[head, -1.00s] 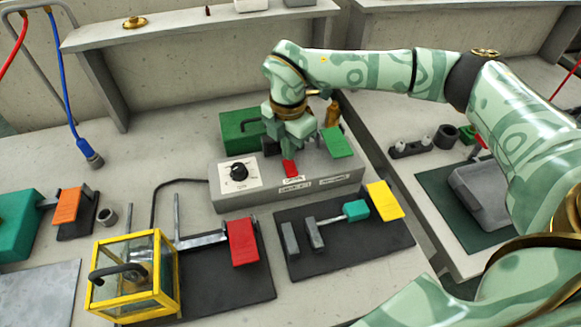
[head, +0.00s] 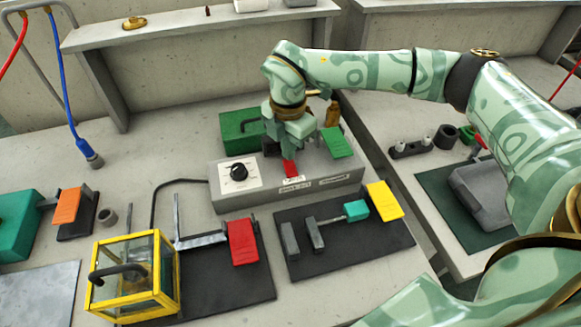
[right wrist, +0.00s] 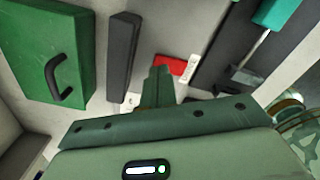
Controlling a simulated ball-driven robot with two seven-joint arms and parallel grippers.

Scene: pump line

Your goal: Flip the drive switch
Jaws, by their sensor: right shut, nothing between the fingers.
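The grey control box (head: 240,196) stands in the middle of the bench, with a black dial (head: 239,172) on its left. A small red switch part (head: 290,169) sits on its top, above white labels; I take it to be the drive switch. My right gripper (head: 291,153) is shut and empty, pointing down right behind the red part. In the right wrist view the shut fingers (right wrist: 158,84) overlap the edge of the red part (right wrist: 172,65). I cannot tell whether they touch it. The switch's base is hidden. My left gripper is not in view.
A green paddle (head: 337,142) stands right of the gripper, and a green case (head: 240,131) with a black handle lies behind the box. In front are a red paddle (head: 242,242), a yellow-framed guard (head: 133,275) and a yellow paddle (head: 385,199).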

